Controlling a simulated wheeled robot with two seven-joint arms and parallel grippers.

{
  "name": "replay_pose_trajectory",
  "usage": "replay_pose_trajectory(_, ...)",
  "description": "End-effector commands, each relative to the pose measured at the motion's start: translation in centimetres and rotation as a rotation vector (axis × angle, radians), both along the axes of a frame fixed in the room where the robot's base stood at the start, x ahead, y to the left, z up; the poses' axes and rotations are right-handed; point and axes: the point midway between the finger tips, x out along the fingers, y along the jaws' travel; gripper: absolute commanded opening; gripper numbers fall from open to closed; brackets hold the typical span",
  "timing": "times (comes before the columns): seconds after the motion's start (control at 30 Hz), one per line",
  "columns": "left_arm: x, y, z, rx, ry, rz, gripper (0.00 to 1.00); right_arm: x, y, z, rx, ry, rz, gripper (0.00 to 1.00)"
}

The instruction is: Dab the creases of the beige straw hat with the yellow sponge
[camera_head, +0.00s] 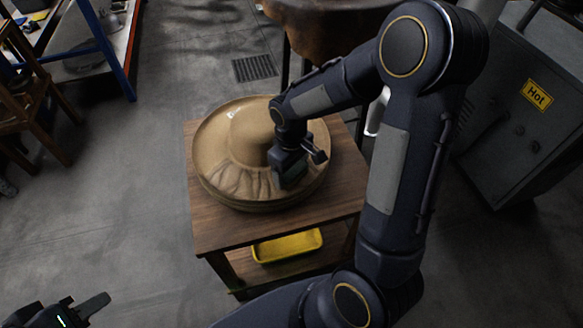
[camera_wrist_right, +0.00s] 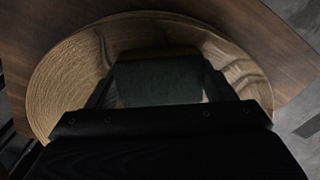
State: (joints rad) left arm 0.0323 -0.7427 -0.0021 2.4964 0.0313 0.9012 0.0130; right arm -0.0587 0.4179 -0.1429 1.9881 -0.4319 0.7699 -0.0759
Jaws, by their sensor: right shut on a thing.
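The beige straw hat (camera_head: 228,160) lies on a wooden table with its brim spread wide; several creases show on the brim's front part. It also shows in the right wrist view (camera_wrist_right: 70,85). My right gripper (camera_head: 290,170) is over the front right of the hat, beside the crown. It is shut on the sponge (camera_wrist_right: 158,82), which shows a dark green face with a thin yellowish-brown edge. Whether the sponge touches the hat is hidden. My left gripper (camera_head: 80,312) is at the lower left corner, away from the table and partly cut off; its opening is unclear.
The small wooden table (camera_head: 222,235) has a lower shelf with a yellow tray (camera_head: 287,246). A grey cabinet with a "Hot" sign (camera_head: 537,95) stands at the right. A brown rounded object (camera_head: 335,30) is behind the table.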

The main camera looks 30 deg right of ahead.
Motion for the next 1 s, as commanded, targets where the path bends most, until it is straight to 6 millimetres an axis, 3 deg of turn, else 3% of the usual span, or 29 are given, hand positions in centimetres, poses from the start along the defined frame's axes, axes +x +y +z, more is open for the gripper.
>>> replay_pose_trajectory(0.57,0.0,0.0,0.1,0.0,0.0,0.0,0.36,-0.1,0.0,0.1,0.0,0.003,0.0,0.58)
replay_pose_trajectory(1.0,0.0,0.0,3.3,0.0,0.0,0.0,0.36,0.0,0.0,3.9,0.001,0.001,0.0,0.58)
